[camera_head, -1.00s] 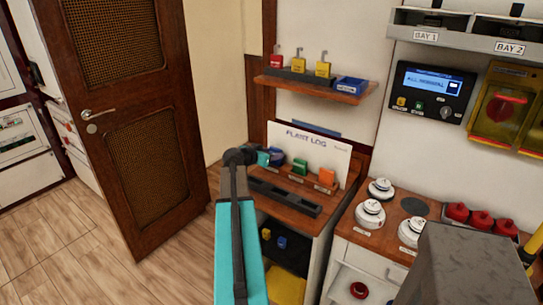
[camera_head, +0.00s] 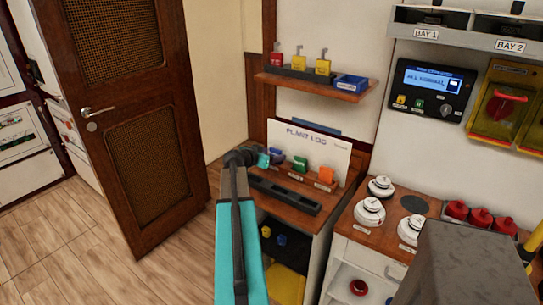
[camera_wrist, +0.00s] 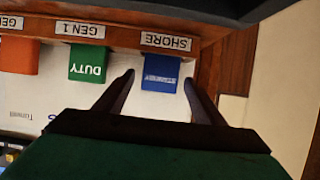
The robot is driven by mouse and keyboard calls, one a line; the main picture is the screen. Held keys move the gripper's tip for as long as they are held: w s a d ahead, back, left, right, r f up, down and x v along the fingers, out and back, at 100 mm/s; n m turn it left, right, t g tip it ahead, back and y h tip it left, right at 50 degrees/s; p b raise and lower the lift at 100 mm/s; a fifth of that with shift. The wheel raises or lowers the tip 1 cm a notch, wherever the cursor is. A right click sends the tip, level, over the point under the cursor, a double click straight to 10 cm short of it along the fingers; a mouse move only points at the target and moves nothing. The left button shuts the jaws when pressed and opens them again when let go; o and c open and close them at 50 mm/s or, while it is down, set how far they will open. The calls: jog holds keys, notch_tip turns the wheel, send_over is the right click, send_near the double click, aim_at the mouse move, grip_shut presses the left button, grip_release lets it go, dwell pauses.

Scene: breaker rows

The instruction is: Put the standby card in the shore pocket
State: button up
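The blue standby card (camera_wrist: 160,74) stands at the shore pocket (camera_wrist: 166,42) in the wrist view, directly by the SHORE label. Its lower edge meets the wooden pocket front. My gripper (camera_wrist: 159,79) is open, with one dark finger on each side of the card and a clear gap at the left finger. In the head view the blue card (camera_head: 277,157) shows small beside my gripper (camera_head: 263,159), whose fingers are too small to make out there.
The green DUTY card (camera_wrist: 88,63) stands at GEN 1, beside the left finger. An orange card (camera_wrist: 19,57) stands farther left. The PLANT LOG board (camera_head: 335,153) rises behind the cards. A shelf (camera_head: 310,86) with padlocks hangs above.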

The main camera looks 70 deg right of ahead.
jog(key=shift+a+r, duration=0.1)
jog(key=shift+r, duration=0.05)
jog(key=b+v, duration=0.2)
jog(key=v, duration=0.9)
jog(key=shift+a, duration=0.35)
jog(key=shift+w+r, duration=0.1)
dwell(0.6)
